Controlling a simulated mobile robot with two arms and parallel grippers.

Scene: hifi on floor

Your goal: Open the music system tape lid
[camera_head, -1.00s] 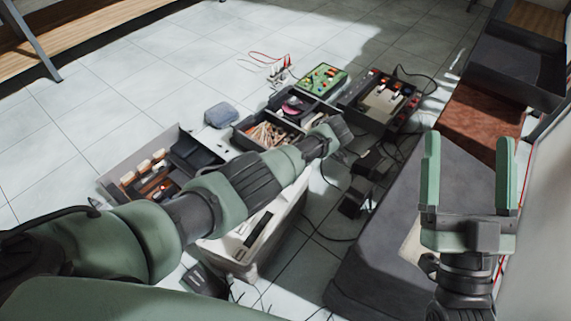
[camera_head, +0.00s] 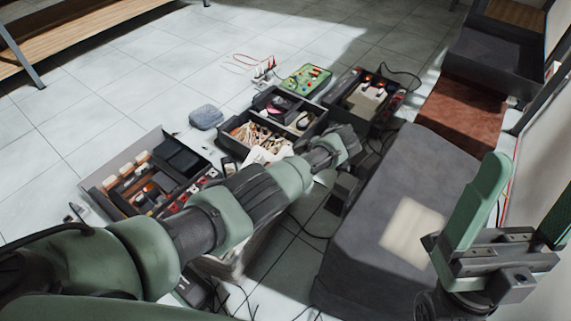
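A pale box-shaped unit (camera_head: 226,266), which may be the music system, stands on the floor under my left arm. My arm covers most of it, and I cannot make out a tape lid. My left gripper (camera_head: 345,143) is at the far end of that arm, beyond the box and near the open trays. Its fingers are not clear, so I cannot tell whether it is open. My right gripper (camera_head: 530,180) is at the right edge with its green fingers wide apart and nothing between them. It is well away from the pale box.
A parts tray (camera_head: 125,160) lies left, and a divided tray (camera_head: 243,116) lies beyond the arm. A dark device (camera_head: 384,128), green circuit board (camera_head: 306,80) and blue-grey pad (camera_head: 206,117) are behind. A large grey block (camera_head: 370,225) fills the right. Cables cross the floor.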

